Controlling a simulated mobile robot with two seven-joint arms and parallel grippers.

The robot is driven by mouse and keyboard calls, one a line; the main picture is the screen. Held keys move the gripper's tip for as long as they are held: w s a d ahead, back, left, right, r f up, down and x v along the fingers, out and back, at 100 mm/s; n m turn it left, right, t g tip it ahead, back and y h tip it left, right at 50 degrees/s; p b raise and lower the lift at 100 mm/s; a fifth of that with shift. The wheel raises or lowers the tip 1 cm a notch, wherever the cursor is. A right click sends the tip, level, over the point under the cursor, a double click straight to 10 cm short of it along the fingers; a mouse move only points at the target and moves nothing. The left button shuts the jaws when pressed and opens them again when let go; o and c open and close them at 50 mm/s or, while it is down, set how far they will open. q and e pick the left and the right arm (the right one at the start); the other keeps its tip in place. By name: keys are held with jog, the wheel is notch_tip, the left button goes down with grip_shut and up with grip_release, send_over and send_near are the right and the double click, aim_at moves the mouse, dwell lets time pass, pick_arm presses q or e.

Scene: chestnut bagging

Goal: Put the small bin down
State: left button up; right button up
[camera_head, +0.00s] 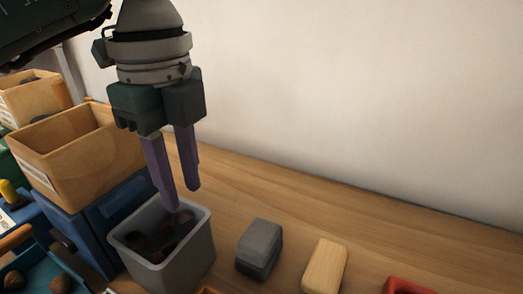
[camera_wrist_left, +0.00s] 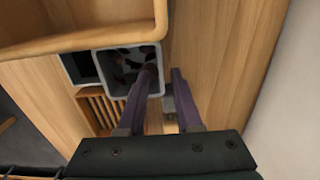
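The small grey bin (camera_head: 187,262) stands upright at the wooden table, with dark chestnut-like pieces inside; its base is partly cut off by the lower picture edge. My left gripper (camera_head: 183,198) points down over the bin's back rim, its two purple fingers apart with a gap between them. In the left wrist view the bin (camera_wrist_left: 98,62) is beyond the fingertips. There the left gripper (camera_wrist_left: 163,72) has one finger over the bin's opening and the other just outside its right wall. Whether a finger touches the wall cannot be told. My right gripper is not in view.
A wooden box (camera_head: 78,165) rests on a blue bin (camera_head: 85,232) left of the grey bin. A grey block (camera_head: 259,247), a pale wooden block (camera_head: 324,266) and a red item (camera_head: 408,286) lie to the right. The table (camera_head: 370,225) behind them is clear up to the wall.

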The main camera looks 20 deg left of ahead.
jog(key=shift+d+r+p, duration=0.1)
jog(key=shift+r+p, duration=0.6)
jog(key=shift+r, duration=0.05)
pick_arm(q)
notch_tip(320, 180, up, 8)
jog(key=shift+r, duration=0.15)
